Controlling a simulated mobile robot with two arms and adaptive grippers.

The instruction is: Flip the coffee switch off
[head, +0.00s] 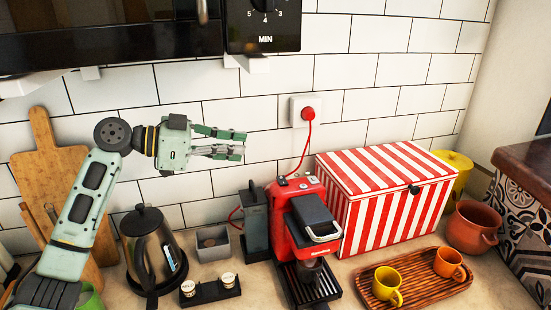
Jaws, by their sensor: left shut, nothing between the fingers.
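A red coffee machine (305,215) stands on the counter with a dark lid, a silver handle and a black drip tray. Small switches (294,180) show on its top at the back; their position is too small to tell. A red cord runs from it to a red plug (308,113) in the wall socket. My left gripper (243,144) is shut and empty. It points right, in the air in front of the tiled wall, above and to the left of the coffee machine and apart from it. My right gripper is not in view.
A red-and-white striped box (385,196) stands right of the machine. A wooden tray (446,283) with a yellow cup (386,286) and an orange cup (449,263) lies in front. A kettle (150,250) stands left. A microwave (110,32) hangs above.

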